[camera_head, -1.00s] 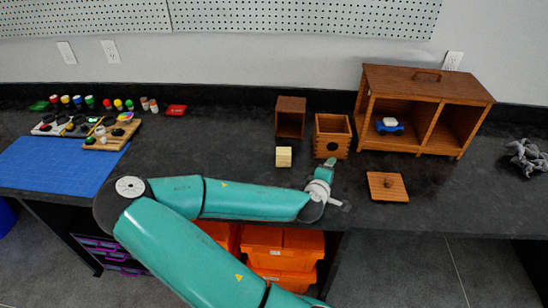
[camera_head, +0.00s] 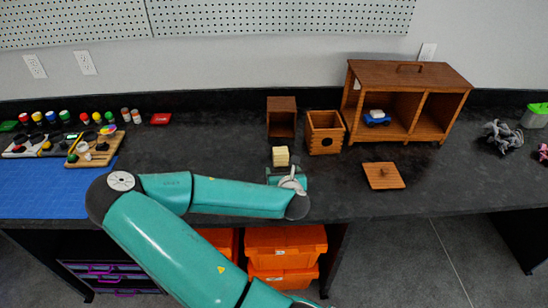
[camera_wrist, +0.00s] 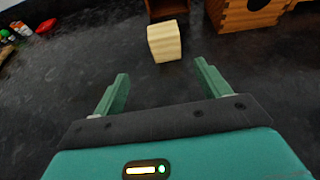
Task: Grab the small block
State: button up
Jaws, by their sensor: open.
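The small block (camera_head: 281,156) is a pale wooden cube on the dark counter, in front of an open wooden box. In the wrist view the block (camera_wrist: 164,41) sits just beyond the fingertips, roughly centred between them and apart from both. My gripper (camera_wrist: 160,72) is open and empty, with its two green fingers spread wide. In the head view my gripper (camera_head: 286,172) is just in front of the block, low over the counter.
Behind the block stand a dark open wooden box (camera_head: 282,121) and a box with a round hole (camera_head: 325,132). A wooden lid (camera_head: 383,177) lies on the counter (camera_head: 220,155), which is clear left of the block.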

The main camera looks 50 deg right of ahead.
aim_at(281, 159)
jog(key=x, duration=0.7)
jog(key=shift+s+d+f, duration=0.15)
jog(key=shift+s+d, duration=0.05)
jog(key=shift+d, duration=0.3)
jog(key=shift+x, duration=3.1)
jog(key=c, duration=1.1)
jog(key=shift+o, duration=0.2)
